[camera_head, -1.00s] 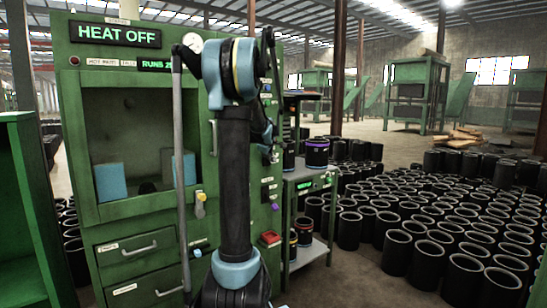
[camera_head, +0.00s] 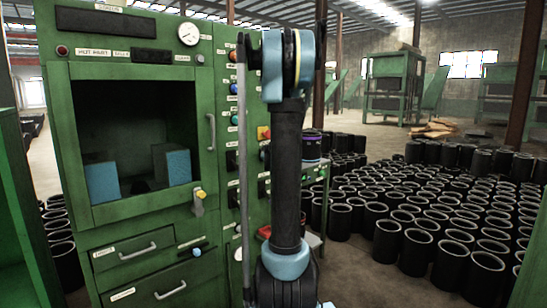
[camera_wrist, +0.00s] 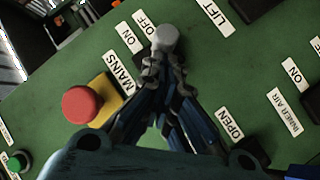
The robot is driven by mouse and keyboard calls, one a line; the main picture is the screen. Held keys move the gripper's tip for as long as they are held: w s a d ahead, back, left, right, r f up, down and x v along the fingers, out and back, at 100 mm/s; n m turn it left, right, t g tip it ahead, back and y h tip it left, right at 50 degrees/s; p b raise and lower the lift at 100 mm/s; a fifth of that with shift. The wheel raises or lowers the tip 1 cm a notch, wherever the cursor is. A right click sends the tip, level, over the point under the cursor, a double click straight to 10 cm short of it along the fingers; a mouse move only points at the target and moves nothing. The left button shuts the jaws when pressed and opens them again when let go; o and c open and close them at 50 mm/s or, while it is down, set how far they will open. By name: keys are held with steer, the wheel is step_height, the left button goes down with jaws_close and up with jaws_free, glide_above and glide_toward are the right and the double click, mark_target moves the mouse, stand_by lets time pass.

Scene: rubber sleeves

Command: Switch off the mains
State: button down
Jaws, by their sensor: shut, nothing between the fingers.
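The mains switch shows in the wrist view as a pale grey round knob (camera_wrist: 166,38) on the green panel, beside the MAINS label (camera_wrist: 118,73) and the ON and OFF labels. My gripper (camera_wrist: 164,72) is shut and empty, its fingertips right at the knob; whether they touch it I cannot tell. The fingers hide the knob's lower side and its setting. In the head view my arm hides the gripper and this switch. The green cabinet's top display (camera_head: 98,22) is dark, and so is the smaller display below it.
A red button (camera_wrist: 81,104) on a yellow base sits close left of the fingers in the wrist view. Many black sleeves (camera_head: 388,240) fill the floor at right.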

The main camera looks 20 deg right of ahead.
steer(key=shift+r, duration=0.1)
steer(key=a+r+v, duration=0.1)
steer(key=a+v, duration=0.1)
steer(key=v, duration=1)
steer(key=shift+r, duration=0.15)
steer(key=shift+s+a, duration=0.1)
stand_by(0.4)
